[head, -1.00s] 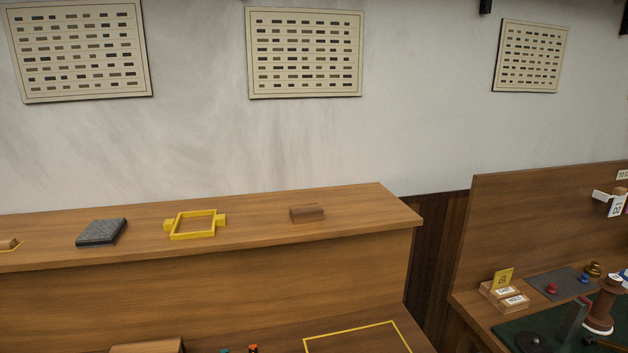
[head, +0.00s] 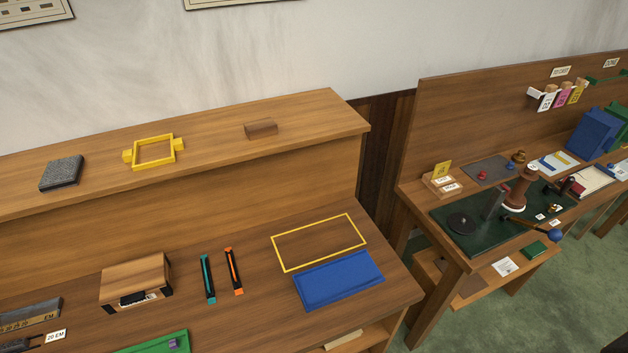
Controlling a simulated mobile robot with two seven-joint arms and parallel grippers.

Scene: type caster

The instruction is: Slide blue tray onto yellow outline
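The blue tray (head: 338,281) lies flat on the lower desk surface near its right end. The yellow outline (head: 275,250) is a thin rectangle marked on the desk just behind the tray. The tray sits on the near side of the outline, close along its front line and slightly to the right. Most of the outline's inside is bare wood. Neither of my grippers shows in the head view.
Left of the outline lie an orange tool (head: 233,271) and a teal tool (head: 208,279), then a wooden box (head: 136,282) and a green tray (head: 160,342). A raised shelf (head: 215,150) runs behind, holding a yellow frame (head: 154,152). A second bench (head: 418,200) stands right across a gap.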

